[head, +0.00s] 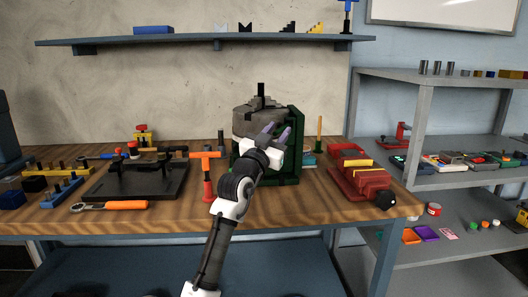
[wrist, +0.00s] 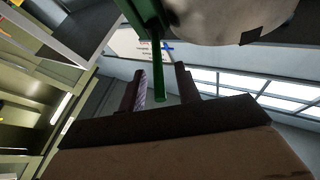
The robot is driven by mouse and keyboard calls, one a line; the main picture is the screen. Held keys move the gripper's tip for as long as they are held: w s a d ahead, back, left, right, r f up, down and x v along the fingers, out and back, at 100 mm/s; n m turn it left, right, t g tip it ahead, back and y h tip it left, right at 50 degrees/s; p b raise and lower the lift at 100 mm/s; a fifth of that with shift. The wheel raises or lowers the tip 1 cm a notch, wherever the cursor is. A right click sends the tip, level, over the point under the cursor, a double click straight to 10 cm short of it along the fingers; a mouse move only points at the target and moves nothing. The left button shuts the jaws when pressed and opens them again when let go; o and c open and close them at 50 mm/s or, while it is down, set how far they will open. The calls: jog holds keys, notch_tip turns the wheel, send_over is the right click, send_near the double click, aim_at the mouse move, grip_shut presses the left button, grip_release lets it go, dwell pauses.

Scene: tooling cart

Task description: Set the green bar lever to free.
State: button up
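A dark green fixture (head: 298,125) with a grey round block (head: 246,122) stands on the bench at the middle of the head view. My gripper (head: 276,131) is in front of its right part, with its fingers spread. In the wrist view, a green bar (wrist: 158,72) comes down from a green part and ends between the two fingers of my gripper (wrist: 162,86). The fingers are apart, with gaps on both sides of the bar; I cannot tell contact or depth. In the head view the bar is hidden behind my gripper or cannot be told from the green fixture.
An orange-handled tool (head: 207,175) stands just left of my arm. A black plate fixture (head: 140,182) lies farther left. A red stepped vise (head: 360,175) is to the right, and an upright wooden handle (head: 319,132) is behind it. A shelf (head: 200,40) hangs above.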

jog(key=b+v, duration=0.2)
jog(key=v, duration=0.9)
jog(key=shift+s+a, duration=0.15)
jog(key=shift+s, duration=0.1)
